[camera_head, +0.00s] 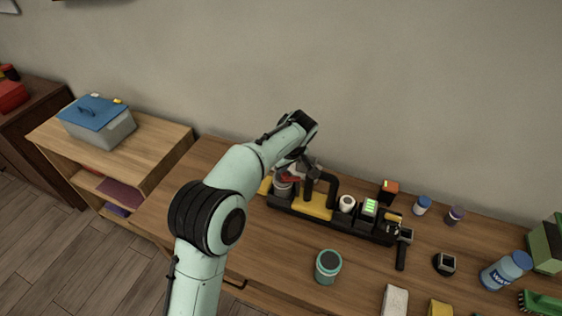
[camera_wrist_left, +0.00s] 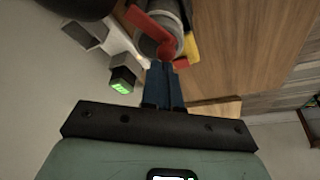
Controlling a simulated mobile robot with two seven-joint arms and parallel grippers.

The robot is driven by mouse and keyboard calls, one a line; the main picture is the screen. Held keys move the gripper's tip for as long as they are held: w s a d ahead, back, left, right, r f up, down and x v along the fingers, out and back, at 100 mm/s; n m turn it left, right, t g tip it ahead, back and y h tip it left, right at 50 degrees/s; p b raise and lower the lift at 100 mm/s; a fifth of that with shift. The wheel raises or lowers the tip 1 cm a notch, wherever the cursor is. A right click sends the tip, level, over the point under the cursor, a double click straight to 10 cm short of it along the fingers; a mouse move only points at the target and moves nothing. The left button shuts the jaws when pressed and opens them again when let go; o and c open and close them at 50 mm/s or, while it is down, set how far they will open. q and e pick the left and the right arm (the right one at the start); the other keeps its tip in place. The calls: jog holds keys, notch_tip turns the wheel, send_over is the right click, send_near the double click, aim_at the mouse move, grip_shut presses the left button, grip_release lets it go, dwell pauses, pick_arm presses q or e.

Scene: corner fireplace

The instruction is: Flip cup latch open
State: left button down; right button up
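A grey cup (camera_head: 282,186) with a red latch (camera_head: 291,178) stands at the left end of a black and yellow station on the wooden table. In the left wrist view the grey cup (camera_wrist_left: 167,12) is at the top, and the red latch (camera_wrist_left: 150,24) crosses its front, bending down toward my fingertips. My left gripper (camera_wrist_left: 162,66) has its two blue fingers together, tips at or just below the latch's lower end; contact is unclear. In the head view my left gripper (camera_head: 298,158) is above the cup and partly hides it. My right gripper is not in view.
The black station (camera_head: 345,222) also carries a black curved arm and a block with a green display (camera_head: 370,207). Several bottles and tools are at the right. A shelf with a blue-lidded box (camera_head: 100,120) is at left.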

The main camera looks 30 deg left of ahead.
aim_at(290, 173)
pick_arm(q)
jog(key=shift+s+d+n, duration=0.15)
jog(key=shift+s+n, duration=0.1)
jog(key=shift+n, duration=0.25)
jog(key=shift+s+d+r+n+g, duration=0.2)
jog(key=shift+s+n+g, duration=0.25)
jog(key=shift+n, duration=0.45)
jog(key=shift+s+d+n+g+y+p, duration=0.25)
jog(key=shift+s+n+y+p, duration=0.2)
jog(key=shift+n, duration=0.45)
jog(key=n, duration=0.2)
jog(key=s+d+n+g+p, duration=0.1)
jog(key=n, duration=0.1)
jog(key=d+n+g+p, duration=0.1)
jog(key=n, duration=0.1)
jog(key=shift+s+h, duration=0.15)
jog(key=shift+h, duration=0.2)
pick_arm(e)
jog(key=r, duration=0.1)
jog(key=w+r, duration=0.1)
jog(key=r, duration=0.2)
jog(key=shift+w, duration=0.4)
pick_arm(q)
jog(key=shift+p, duration=0.3)
jog(key=shift+w+p, duration=0.75)
jog(key=shift+w, duration=0.1)
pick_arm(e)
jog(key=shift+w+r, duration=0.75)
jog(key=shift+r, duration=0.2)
